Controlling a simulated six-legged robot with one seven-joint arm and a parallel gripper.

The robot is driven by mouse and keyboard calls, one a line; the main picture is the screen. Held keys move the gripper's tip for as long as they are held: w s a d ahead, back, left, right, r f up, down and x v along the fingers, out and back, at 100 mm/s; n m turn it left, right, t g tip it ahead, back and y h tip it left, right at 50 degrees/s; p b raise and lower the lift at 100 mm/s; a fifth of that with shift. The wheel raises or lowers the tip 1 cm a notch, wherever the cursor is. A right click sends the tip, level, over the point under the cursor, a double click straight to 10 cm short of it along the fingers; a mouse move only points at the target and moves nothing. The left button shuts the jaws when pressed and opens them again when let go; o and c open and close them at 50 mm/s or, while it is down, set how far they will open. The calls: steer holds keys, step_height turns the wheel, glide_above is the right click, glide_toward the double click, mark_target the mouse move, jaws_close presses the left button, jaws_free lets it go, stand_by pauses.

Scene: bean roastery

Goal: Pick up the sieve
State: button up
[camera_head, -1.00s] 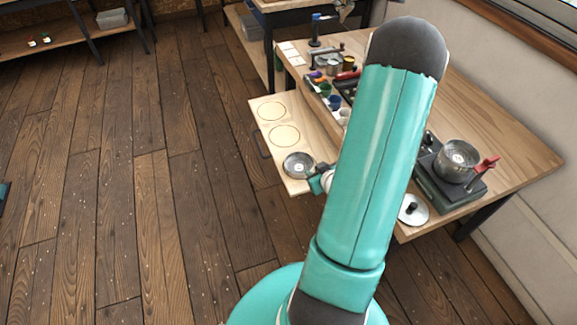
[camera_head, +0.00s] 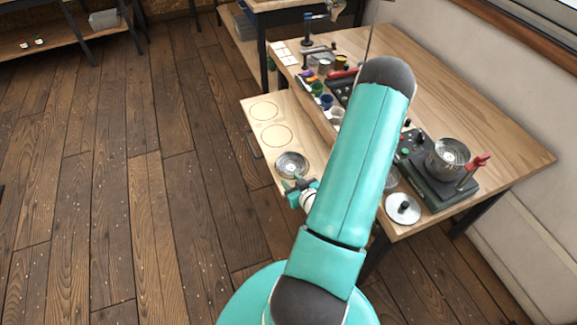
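A round, shallow metal dish, which looks like the sieve (camera_head: 291,164), rests on the pale wooden side board (camera_head: 251,110). It sits at the board's near end, beside two drawn circles. My gripper (camera_head: 292,184) is just on the near side of the dish, at the board's near edge, partly behind my teal arm. It looks small here, and I cannot tell how far its fingers are apart or whether they touch the dish. Nothing is visibly held.
The workbench (camera_head: 450,75) stands to the right of the board. It carries a metal pot (camera_head: 446,158) on a dark green burner (camera_head: 438,183), a round lid (camera_head: 403,209), and cups and tools toward the back. The wooden floor (camera_head: 110,210) at left is clear.

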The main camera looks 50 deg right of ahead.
mark_target(279, 171)
steer(key=x, duration=1)
steer(key=shift+w+d+r, duration=0.15)
steer(key=shift+w+d, duration=0.05)
jaws_close()
